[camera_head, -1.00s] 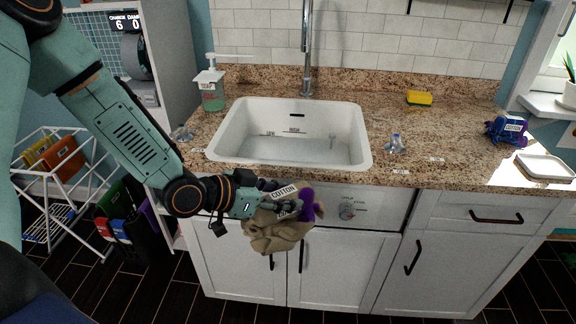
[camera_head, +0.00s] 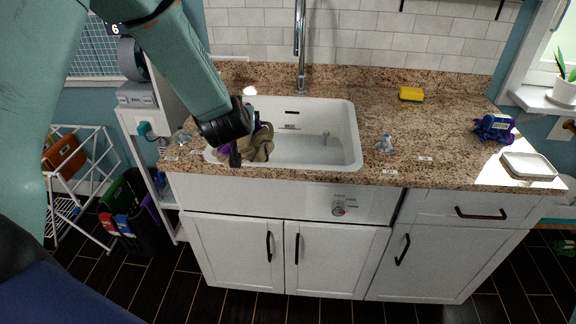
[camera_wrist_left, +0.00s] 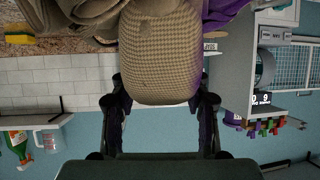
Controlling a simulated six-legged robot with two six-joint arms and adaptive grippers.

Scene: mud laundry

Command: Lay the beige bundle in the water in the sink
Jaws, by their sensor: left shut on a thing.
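The beige bundle (camera_head: 258,146), with purple cloth showing beside it, is at the left part of the white sink (camera_head: 318,165), over or inside the basin. My left gripper (camera_head: 250,120) is shut on it, and my arm hides much of the grip in the head view. In the left wrist view the bundle (camera_wrist_left: 160,50) sits between the two fingers (camera_wrist_left: 160,110). Whether it touches the sink's bottom cannot be told. The water surface is hard to make out. My right gripper is not in view.
A tall faucet (camera_head: 301,45) stands behind the sink. A yellow sponge (camera_head: 411,94), a small clear item (camera_head: 386,143), a blue bundle (camera_head: 495,128) and a white tray (camera_head: 528,166) lie on the counter to the right. A drying rack (camera_head: 75,165) stands at left.

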